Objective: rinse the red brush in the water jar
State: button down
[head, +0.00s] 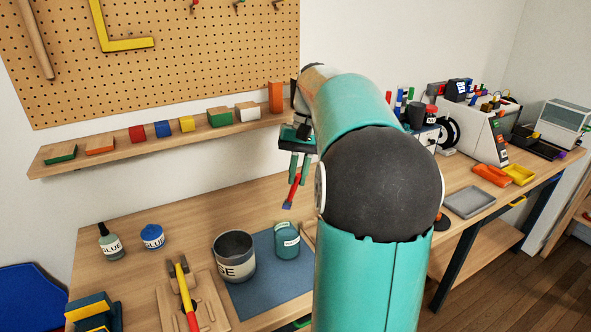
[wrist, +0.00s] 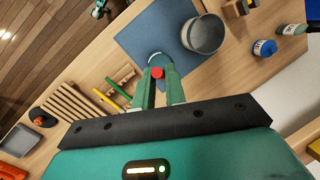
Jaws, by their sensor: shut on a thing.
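My gripper (head: 300,167) is shut on the red brush (head: 294,187). The brush hangs tilted, with its dark bluish tip pointing down and a little left. In the wrist view my gripper (wrist: 160,88) has the red end of the brush (wrist: 157,72) between its green fingers. The water jar (head: 287,242) is a small teal jar with a pale label, standing on a blue mat (head: 252,292). The brush tip is in the air above the jar, apart from it. In the wrist view the jar (wrist: 157,57) lies just beyond the fingertips, partly hidden by them.
A large grey can (head: 234,266) stands left of the jar, close to it. A hammer (head: 184,290) lies on a wooden board further left. Glue bottles (head: 110,244) stand at the back left. Green (wrist: 118,89) and yellow (wrist: 106,101) sticks lie by a wooden rack.

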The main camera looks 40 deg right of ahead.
jog(key=shift+a+f, duration=0.1)
jog(key=shift+f, duration=0.05)
jog(key=shift+s+f, duration=0.45)
jog(key=shift+f, duration=0.05)
notch_tip(320, 180, down, 12)
jog(key=w, duration=0.2)
jog(key=shift+w+d+r, duration=0.25)
jog(key=shift+d, duration=0.05)
dwell(0.3)
dwell(0.4)
